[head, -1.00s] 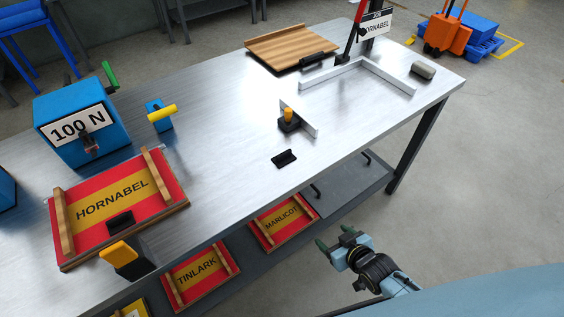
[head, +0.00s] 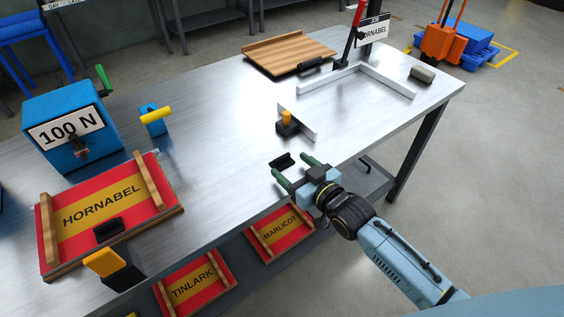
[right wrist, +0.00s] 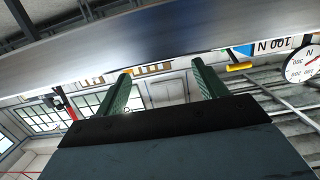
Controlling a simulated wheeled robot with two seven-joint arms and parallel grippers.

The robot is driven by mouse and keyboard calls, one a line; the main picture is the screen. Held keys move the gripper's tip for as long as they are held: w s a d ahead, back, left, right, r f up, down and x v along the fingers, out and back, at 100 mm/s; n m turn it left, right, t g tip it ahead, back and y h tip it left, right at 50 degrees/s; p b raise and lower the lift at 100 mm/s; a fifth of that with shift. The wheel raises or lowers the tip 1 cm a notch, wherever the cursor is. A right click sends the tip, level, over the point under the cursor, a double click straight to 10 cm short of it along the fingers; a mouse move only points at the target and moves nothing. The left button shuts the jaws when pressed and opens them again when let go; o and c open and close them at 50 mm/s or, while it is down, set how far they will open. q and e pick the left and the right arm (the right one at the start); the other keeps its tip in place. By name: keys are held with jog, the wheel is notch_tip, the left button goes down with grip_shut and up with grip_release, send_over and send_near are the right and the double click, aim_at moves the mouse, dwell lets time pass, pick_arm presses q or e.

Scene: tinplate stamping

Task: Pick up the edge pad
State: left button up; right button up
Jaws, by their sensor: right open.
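A small grey rounded block (head: 422,74), which looks like the edge pad, lies at the far right corner of the metal table, just outside the white angle rail. My right gripper (head: 291,166) is at the table's front edge, well short of that block. Its green fingers are apart, and nothing shows between them in the right wrist view (right wrist: 162,90). My left gripper is not in view.
The white angle rail (head: 345,76) stands near a wooden board (head: 290,52) and a red lever (head: 357,25). The HORNABEL plate (head: 72,232) and blue 100 N box (head: 72,125) are left. The table's middle is clear.

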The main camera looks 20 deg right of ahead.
aim_at(282, 157)
jog(key=shift+w+a, duration=0.2)
jog(key=shift+w, duration=0.4)
jog(key=b+x, duration=0.1)
jog(key=x, duration=0.3)
jog(key=shift+w+d, duration=0.1)
jog(key=shift+w, duration=0.1)
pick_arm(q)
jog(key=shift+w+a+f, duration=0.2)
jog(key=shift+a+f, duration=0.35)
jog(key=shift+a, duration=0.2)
pick_arm(e)
jog(key=c, duration=1.1)
jog(key=shift+o, duration=0.2)
